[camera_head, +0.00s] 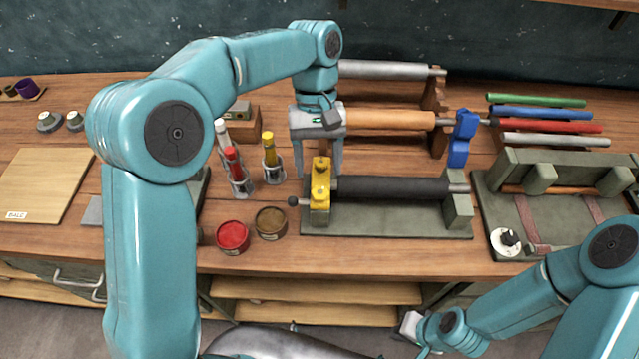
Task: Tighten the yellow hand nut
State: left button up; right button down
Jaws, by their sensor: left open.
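The yellow hand nut (321,181) is an upright, lobed bar at the left end of the black roller (395,187), which lies in a grey-green stand (395,220). My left gripper (318,168) points down over the nut from above and behind. Its two fingers are spread, one on each side of the nut's upper part, with gaps showing. Whether a finger touches the nut I cannot tell. My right gripper (413,330) is low in front of the bench, small and partly cut up by its own arm, so its jaws are unclear.
A blue hand nut (461,140) sits at the right end of a wooden roller behind. Red (233,236) and brown (271,222) tins and upright tubes (269,150) stand left of the stand. A press-like fixture (555,170) is at right. Coloured rods (545,113) lie behind it.

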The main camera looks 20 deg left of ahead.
aim_at(320, 192)
pick_arm(q)
jog(key=x, duration=0.2)
jog(key=w+x, duration=0.1)
jog(key=x, duration=0.1)
jog(key=shift+s+a+f, duration=0.1)
jog(key=shift+f, duration=0.3)
jog(key=shift+s+f, duration=0.35)
jog(key=shift+s, duration=0.2)
jog(key=shift+w+f, duration=0.15)
jog(key=shift+w, duration=0.15)
jog(key=c, duration=1)
